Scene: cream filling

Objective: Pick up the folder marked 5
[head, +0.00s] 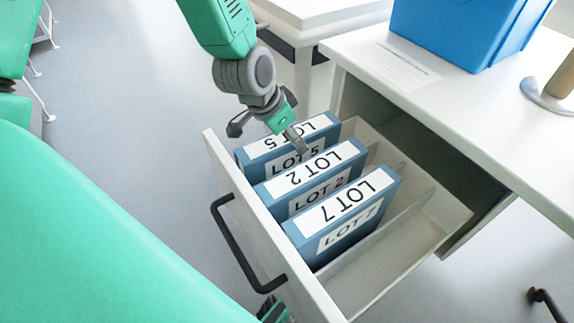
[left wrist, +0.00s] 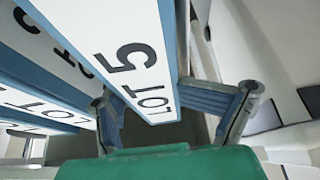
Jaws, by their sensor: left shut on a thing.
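The folder marked LOT 5 (head: 250,149) is blue with white labels and stands upright at the far-left end of the open drawer's row. My left gripper (head: 272,134) is over its top edge and shut on it. In the left wrist view the LOT 5 folder (left wrist: 132,58) lies between the two fingers (left wrist: 160,105). The lower part of the folder is hidden in the drawer. A small green and dark part, perhaps of my right gripper (head: 274,310), shows below the drawer handle; its fingers cannot be made out.
Folders LOT 2 (head: 318,170) and LOT 7 (head: 350,205) stand close beside it in the white drawer (head: 375,278), with empty space at the near-right end. The black handle (head: 240,250) juts from its front. A blue bin (head: 450,30) stands on the white desk (head: 480,95) above.

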